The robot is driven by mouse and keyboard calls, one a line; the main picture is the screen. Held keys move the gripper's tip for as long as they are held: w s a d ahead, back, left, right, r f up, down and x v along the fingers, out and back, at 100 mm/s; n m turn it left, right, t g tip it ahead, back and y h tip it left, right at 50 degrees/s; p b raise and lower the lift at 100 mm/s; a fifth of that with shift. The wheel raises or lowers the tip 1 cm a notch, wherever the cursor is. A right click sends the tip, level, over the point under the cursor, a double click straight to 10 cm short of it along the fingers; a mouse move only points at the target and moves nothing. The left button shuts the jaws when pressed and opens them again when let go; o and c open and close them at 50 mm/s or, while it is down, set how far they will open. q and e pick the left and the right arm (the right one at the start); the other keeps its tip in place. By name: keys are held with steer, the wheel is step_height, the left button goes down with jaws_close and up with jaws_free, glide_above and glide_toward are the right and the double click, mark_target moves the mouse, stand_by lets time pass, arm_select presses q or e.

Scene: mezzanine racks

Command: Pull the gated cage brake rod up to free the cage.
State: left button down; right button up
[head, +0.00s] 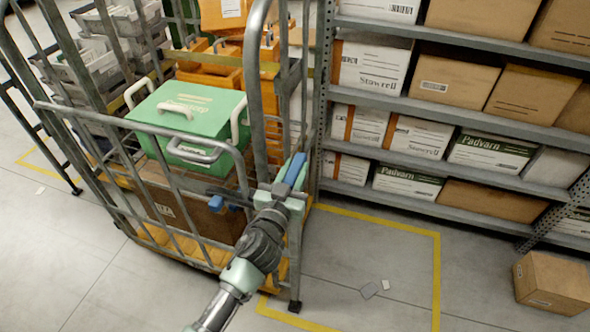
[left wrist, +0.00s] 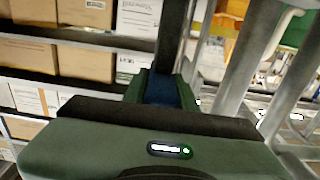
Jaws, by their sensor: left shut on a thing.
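The gated cage (head: 215,155) is a grey tubular roll cage on an orange base, with a low gate across its near side. My left gripper (head: 290,182) is at the cage's near right corner, beside its upright post. In the left wrist view a dark upright bar, which looks like the brake rod (left wrist: 173,38), rises from between the fingers (left wrist: 162,90). The gripper is shut on it. In the head view the gripper and arm hide most of the rod and its lower end. My right gripper is not in view.
The cage holds a green case (head: 190,112), orange cases (head: 212,65) and a brown carton (head: 185,205). A shelf rack (head: 445,112) of cartons stands close on the right.

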arm_select(q)
step_height(320, 180, up, 6)
steer(key=p, duration=0.4)
steer(key=shift+w+r+p, duration=0.1)
steer(key=shift+r+p, duration=0.15)
steer(key=shift+p, duration=0.05)
steer(key=c, duration=1.2)
jaws_free()
steer(key=shift+o, duration=0.4)
steer(key=shift+f, duration=0.1)
steer(key=shift+f, duration=0.15)
steer(key=shift+s+a+f, duration=0.1)
steer(key=shift+s, duration=0.25)
steer(key=b+v, duration=0.2)
steer(key=v, duration=0.5)
steer(key=shift+r, duration=0.25)
steer(key=shift+s, duration=0.1)
